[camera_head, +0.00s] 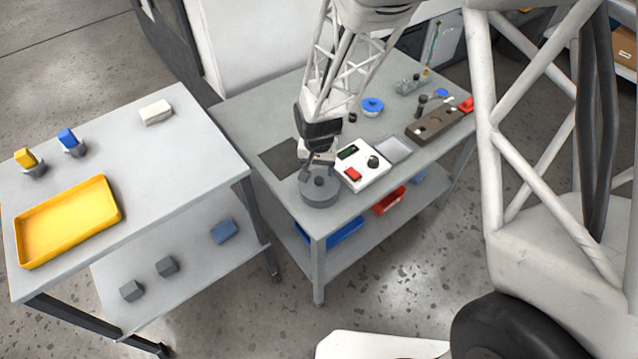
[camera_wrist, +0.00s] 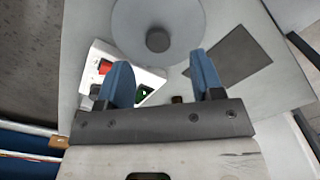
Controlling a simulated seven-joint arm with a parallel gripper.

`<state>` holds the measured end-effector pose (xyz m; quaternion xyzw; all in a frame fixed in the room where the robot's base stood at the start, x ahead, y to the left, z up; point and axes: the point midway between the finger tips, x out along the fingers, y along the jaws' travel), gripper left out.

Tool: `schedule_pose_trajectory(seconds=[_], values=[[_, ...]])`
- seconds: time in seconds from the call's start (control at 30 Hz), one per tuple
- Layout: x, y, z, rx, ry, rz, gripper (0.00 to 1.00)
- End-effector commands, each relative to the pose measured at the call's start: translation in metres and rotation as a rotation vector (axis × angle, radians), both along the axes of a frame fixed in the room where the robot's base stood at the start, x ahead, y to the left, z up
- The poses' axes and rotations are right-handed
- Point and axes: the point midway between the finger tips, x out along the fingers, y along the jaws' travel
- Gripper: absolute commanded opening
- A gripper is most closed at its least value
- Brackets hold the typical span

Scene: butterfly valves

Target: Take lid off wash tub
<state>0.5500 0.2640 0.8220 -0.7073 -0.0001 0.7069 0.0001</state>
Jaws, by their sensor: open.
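The wash tub (camera_head: 320,198) is a round grey vessel near the front corner of the right table. Its grey lid sits on top, with a dark round knob (camera_head: 319,181) in the middle. The wrist view shows the lid (camera_wrist: 186,18) from above, with its knob (camera_wrist: 158,40). My gripper (camera_head: 311,172) is close over the tub at the lid's back side. In the wrist view my gripper (camera_wrist: 160,62) is open, its blue fingers apart and empty. The knob appears just beyond the fingertips, between their lines; I see no contact.
A white device (camera_head: 362,178) with a red button and black knob stands right beside the tub. A dark mat (camera_head: 276,158) lies behind left. A blue-topped item (camera_head: 372,105) and a brown block (camera_head: 434,126) are farther back. A yellow tray (camera_head: 110,213) is on the left table.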

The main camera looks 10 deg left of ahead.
Motion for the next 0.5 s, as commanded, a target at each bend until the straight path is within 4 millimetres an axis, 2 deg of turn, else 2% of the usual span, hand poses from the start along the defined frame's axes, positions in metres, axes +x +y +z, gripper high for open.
schedule_pose_trajectory(seconds=[0.5], values=[[0.001, -0.003, -0.044, -0.002, 0.001, 0.0, 0.61]])
